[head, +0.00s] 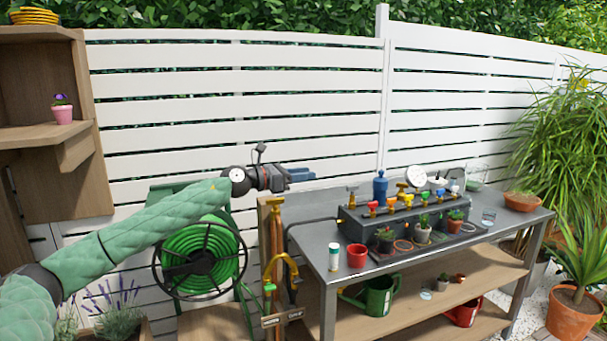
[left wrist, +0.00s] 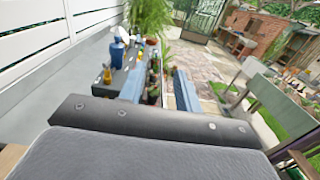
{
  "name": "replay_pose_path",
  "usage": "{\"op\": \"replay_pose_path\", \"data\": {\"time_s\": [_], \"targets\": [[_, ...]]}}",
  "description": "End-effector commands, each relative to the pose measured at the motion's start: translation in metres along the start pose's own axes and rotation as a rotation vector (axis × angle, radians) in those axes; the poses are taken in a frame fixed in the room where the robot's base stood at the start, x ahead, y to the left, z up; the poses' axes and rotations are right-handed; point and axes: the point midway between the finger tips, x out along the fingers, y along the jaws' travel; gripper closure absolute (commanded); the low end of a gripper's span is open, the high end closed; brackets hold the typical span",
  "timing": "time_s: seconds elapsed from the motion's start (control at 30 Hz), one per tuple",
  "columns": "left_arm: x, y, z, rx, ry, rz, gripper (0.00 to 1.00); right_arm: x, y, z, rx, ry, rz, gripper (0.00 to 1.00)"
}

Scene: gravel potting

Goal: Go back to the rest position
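My left gripper (head: 302,174) is held up in front of the white fence, left of and above the potting bench (head: 310,251). Its arm reaches in from the left in the head view. In the left wrist view its two blue fingers (left wrist: 159,88) stand apart, with a gap between them. No held thing shows between them; bench items show through the gap, farther off. My right gripper is in neither view.
On the bench stand a red cup (head: 356,255), a white bottle with a green cap (head: 334,257), a blue bottle (head: 380,186) and several small pots. A hose reel (head: 200,257) is below my left arm. A wooden shelf (head: 45,135) stands at the left.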

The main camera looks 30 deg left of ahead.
Motion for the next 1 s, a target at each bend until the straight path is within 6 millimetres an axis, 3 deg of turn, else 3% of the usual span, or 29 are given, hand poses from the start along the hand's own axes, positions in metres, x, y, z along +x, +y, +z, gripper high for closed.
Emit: {"op": "replay_pose_path", "data": {"time_s": [0.73,1.0], "targets": [[0.002,-0.002,0.002,-0.036,-0.005,0.004,0.66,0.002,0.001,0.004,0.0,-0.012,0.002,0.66],[-0.005,0.03,0.041,-0.235,-0.229,0.149,0.66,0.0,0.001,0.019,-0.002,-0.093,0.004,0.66]]}}
